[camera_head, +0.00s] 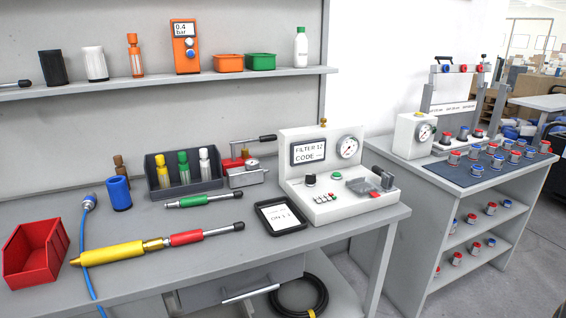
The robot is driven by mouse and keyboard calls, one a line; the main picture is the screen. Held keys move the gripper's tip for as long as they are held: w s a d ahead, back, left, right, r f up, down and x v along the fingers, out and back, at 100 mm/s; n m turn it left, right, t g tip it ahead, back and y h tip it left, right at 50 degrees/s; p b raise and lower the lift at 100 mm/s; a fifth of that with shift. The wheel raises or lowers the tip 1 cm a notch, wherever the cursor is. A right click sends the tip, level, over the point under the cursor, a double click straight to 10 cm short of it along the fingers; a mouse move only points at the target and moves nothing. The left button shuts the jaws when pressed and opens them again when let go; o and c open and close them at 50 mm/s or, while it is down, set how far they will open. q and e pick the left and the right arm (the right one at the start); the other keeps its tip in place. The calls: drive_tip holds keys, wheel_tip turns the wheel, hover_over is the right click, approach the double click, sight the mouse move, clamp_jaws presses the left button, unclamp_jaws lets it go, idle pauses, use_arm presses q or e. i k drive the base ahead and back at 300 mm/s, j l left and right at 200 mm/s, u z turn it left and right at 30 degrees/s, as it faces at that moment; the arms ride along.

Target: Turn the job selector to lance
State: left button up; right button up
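A white test console (345,210) stands at the right end of the near bench. A black knob (310,180), which looks like the job selector, sits upright on its front left panel. Its pointer and any label are too small to read. The console's screen (308,151) reads "FILTER 12 CODE", and a round gauge (348,147) is beside it. Neither of my grippers is in view.
A tablet (280,217) lies just left of the console. Yellow-and-red (110,252) and green-handled (200,201) lances, a bottle tray (187,188), a blue cup (119,194) and a red bin (35,250) occupy the bench. A shelf (170,83) runs above. A second bench (420,180) stands right.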

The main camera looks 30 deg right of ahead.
sight(310, 179)
drive_tip(key=l+z, duration=0.15)
drive_tip(key=z, duration=1.2)
